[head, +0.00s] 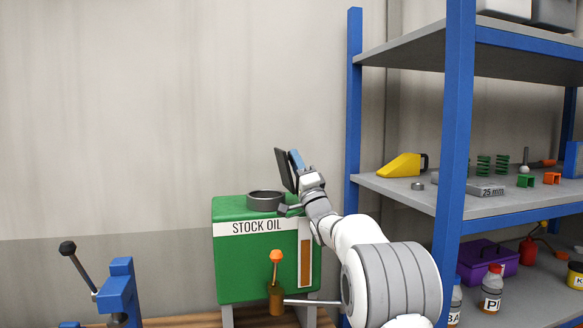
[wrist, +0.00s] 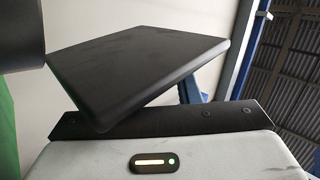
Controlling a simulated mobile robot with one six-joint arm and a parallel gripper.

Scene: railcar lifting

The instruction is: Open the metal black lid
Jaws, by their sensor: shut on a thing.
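The black metal lid (head: 284,171) stands raised and steeply tilted above the right side of the green stock oil tank (head: 228,263). The tank's round grey filler neck (head: 265,201) shows uncovered to its left. The exact contact is hidden. In the wrist view a flat black panel, which looks like the lid (wrist: 150,62), fills the middle above my grey gripper body. A strip of green tank shows at the left edge there.
A blue-framed shelf (head: 354,110) with tools and bottles stands close at the right. An orange-topped handle (head: 276,257) is in front of the tank. A blue lever device (head: 120,290) stands at the lower left. The wall area above the tank is clear.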

